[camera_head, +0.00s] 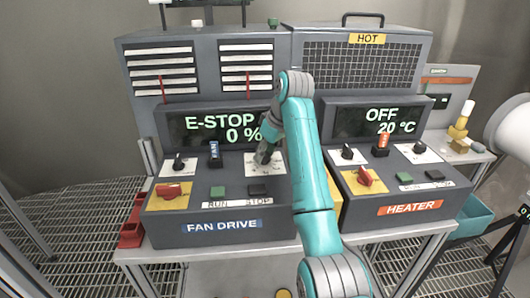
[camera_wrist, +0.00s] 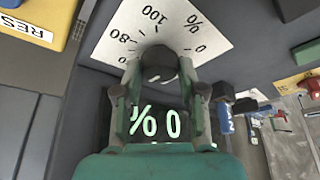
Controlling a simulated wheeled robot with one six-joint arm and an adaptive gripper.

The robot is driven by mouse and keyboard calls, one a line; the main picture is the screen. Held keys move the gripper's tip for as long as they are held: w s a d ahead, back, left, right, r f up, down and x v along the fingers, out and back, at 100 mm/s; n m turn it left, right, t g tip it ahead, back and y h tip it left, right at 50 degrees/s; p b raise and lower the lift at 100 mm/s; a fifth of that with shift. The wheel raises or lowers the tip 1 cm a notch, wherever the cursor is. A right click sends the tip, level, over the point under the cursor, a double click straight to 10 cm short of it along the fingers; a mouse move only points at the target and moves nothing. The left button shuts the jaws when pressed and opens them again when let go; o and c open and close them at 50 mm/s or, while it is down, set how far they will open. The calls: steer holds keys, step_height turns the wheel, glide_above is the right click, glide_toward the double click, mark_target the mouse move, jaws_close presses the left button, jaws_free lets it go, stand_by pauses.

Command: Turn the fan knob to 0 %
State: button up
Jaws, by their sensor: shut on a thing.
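The fan knob (camera_wrist: 160,62) is black and round and sits on a white dial plate (camera_wrist: 203,25) with printed marks, among them 0, 80 and 100. My gripper (camera_wrist: 160,76) is shut on the knob, one finger on each side, in the wrist view. Which mark the knob points to cannot be told. In the head view my gripper (camera_head: 264,155) hides most of the knob, and the dial plate (camera_head: 277,169) shows around it. The fan drive display (camera_head: 180,125) above reads E-STOP and 0 %.
The fan drive panel also has a small black knob (camera_head: 178,163), a blue switch (camera_head: 214,153), a red rotary switch (camera_head: 168,190), a green button (camera_head: 217,191) and a black button (camera_head: 258,190). The heater panel (camera_head: 405,200) stands to the right, its display reading OFF, 20 °C.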

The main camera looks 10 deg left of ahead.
steer(key=shift+n, duration=0.4)
steer(key=o, duration=1.1)
steer(key=shift+o, duration=0.2)
